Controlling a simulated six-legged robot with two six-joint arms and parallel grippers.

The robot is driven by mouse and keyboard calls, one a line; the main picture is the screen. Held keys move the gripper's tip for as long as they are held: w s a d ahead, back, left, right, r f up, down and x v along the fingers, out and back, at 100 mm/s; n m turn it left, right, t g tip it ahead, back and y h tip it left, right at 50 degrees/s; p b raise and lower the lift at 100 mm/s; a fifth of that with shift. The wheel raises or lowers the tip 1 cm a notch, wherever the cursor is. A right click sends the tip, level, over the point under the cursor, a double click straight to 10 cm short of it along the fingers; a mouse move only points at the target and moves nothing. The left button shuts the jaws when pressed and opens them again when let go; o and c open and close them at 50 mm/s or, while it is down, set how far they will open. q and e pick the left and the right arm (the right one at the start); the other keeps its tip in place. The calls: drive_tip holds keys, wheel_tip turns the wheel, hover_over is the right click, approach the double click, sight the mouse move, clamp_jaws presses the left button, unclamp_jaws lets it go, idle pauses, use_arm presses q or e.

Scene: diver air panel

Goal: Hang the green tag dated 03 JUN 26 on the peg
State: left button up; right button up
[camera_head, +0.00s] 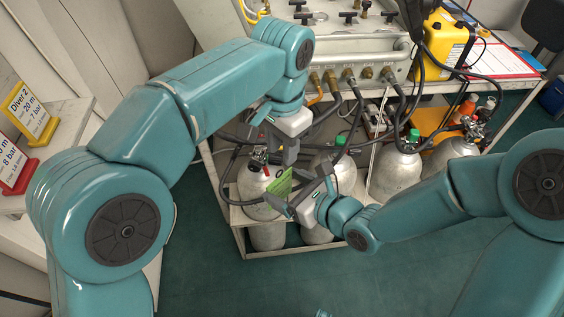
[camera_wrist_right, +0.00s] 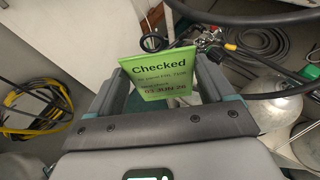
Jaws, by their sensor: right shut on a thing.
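The green tag (camera_head: 281,185) is held at my right gripper (camera_head: 296,190), in front of the left-hand cylinders. In the right wrist view the tag (camera_wrist_right: 158,72) stands between the two fingers, its face towards the camera. It reads "Checked" and "03 JUN 26"; the smaller lines are hard to read. My right gripper is shut on it. My left gripper (camera_head: 280,148) is just above, pointing down, with its two dark fingers apart and nothing seen between them. I cannot pick out the peg in either view.
Silver cylinders (camera_head: 397,172) with hoses stand on the shelf below the air panel (camera_head: 355,60). A cylinder with a red-topped valve (camera_head: 256,182) is close behind the tag. Depth cards (camera_head: 22,110) stand at left. A yellow case (camera_head: 446,42) is at right. The floor in front is clear.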

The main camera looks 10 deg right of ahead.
sight(282, 170)
use_arm(q)
wheel_tip(282, 170, down, 10)
drive_tip(key=shift+f, duration=0.25)
clamp_jaws()
use_arm(e)
drive_tip(key=o, duration=0.9)
